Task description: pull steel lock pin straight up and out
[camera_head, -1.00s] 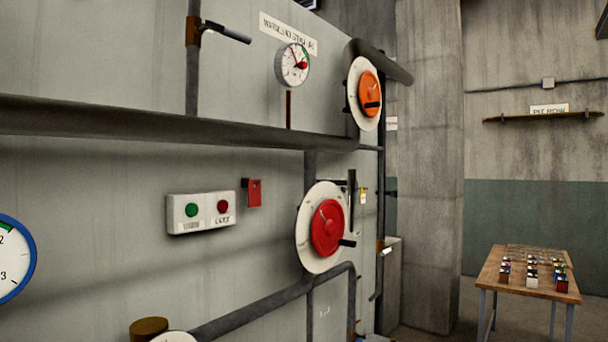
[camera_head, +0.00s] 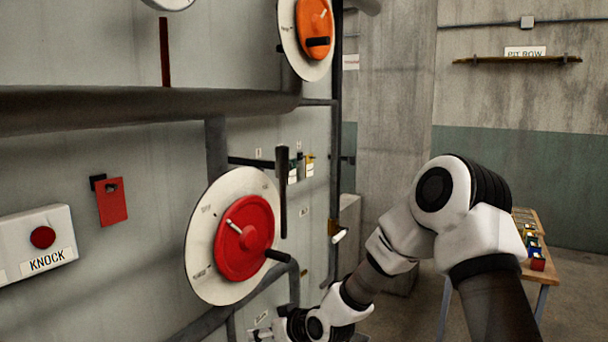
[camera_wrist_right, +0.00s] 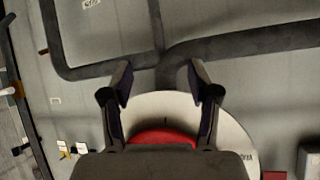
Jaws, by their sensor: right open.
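A red handwheel (camera_head: 258,246) sits on a white dial plate (camera_head: 208,238) on the grey wall in the head view. A small pale rod (camera_head: 233,226) shows on its face; I cannot tell whether it is the steel lock pin. A dark handle (camera_head: 278,256) sticks out at its lower right. In the right wrist view, the red wheel (camera_wrist_right: 165,136) and white plate (camera_wrist_right: 232,130) show partly behind my right gripper (camera_wrist_right: 163,82). Its two fingers are apart with nothing between them. In the head view, my right gripper (camera_head: 262,334) is low, below the red wheel. My left gripper is out of view.
An orange wheel (camera_head: 313,30) is above, and a thick dark pipe (camera_head: 120,108) crosses the wall. A KNOCK button box (camera_head: 42,228) and a red tag (camera_head: 112,204) are at left. A table (camera_head: 541,272) with small coloured blocks stands behind my right arm.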

